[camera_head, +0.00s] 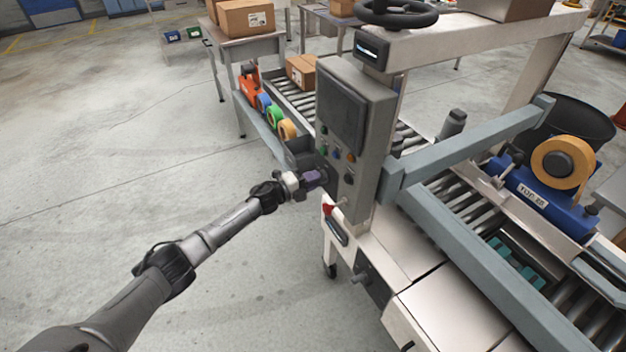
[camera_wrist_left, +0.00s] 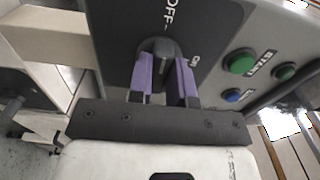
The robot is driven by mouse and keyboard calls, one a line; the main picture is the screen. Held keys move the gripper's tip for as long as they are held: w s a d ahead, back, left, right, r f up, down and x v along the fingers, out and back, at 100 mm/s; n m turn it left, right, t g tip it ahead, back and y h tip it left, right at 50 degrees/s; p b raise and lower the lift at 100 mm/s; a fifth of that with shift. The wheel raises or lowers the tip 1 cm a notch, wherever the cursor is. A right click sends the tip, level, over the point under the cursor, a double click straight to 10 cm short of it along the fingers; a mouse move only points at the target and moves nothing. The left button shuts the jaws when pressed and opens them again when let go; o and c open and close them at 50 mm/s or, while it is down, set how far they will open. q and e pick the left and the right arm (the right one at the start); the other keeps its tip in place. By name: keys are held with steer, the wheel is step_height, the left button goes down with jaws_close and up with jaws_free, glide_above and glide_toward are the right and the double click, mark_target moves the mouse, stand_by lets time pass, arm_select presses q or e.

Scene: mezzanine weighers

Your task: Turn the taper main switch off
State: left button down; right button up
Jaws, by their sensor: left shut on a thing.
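The taper main switch is a dark rotary knob (camera_wrist_left: 163,50) on a dark plate, with an OFF label above it and an ON label to its right in the left wrist view. My left gripper (camera_wrist_left: 164,82) has its two purple fingers shut on the sides of the knob. Exactly which label the knob points to I cannot tell. In the head view my left gripper (camera_head: 321,178) reaches the lower left side of the taper's grey control box (camera_head: 355,120), and the knob is hidden there. My right gripper is not in view.
A green START button (camera_wrist_left: 240,62), another green button (camera_wrist_left: 285,72) and a blue button (camera_wrist_left: 234,95) sit beside the switch. A red-marked handle (camera_head: 335,225) is below the box. Tape rolls (camera_head: 274,118) stand behind. The floor on the left is clear.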

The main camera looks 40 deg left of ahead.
arm_select(q)
steer(key=c, duration=1)
jaws_free()
steer(key=shift+c, duration=0.2)
steer(key=p+v, duration=0.2)
steer(key=v, duration=1.1)
steer(key=shift+s, duration=0.4)
steer(key=shift+a, duration=0.15)
